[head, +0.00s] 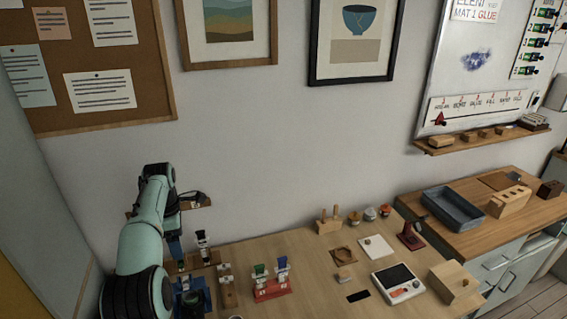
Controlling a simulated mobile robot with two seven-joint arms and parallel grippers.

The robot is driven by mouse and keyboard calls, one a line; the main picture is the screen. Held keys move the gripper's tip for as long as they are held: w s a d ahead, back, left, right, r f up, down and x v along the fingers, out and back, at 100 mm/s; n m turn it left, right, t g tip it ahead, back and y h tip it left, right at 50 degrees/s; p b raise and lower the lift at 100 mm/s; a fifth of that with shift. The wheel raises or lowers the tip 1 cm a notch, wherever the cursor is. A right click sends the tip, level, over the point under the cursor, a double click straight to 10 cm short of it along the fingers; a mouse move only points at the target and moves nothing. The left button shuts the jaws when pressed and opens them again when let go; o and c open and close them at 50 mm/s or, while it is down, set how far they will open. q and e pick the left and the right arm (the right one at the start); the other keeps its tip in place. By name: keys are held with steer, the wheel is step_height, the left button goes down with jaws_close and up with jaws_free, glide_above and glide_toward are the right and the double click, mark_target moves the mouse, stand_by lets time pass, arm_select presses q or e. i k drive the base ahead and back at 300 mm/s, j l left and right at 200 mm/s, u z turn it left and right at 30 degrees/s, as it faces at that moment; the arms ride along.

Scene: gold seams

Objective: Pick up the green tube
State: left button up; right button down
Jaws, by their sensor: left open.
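The green tube (260,270) stands in a small red rack (272,291) on the wooden table. A blue tube (282,264) stands beside it on the right in the same rack. My left gripper (181,266) hangs low at the left side of the table, left of the rack and apart from the green tube. It is open and small in view, and I see nothing between its fingers. My right gripper is not in view.
A wooden holder (228,292) with white-topped items stands between my left gripper and the rack. A black-and-white item (202,243) stands behind it. The table (318,281) is clear just right of the rack.

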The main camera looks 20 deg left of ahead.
mark_target(260, 280)
steer(key=k, duration=1.5)
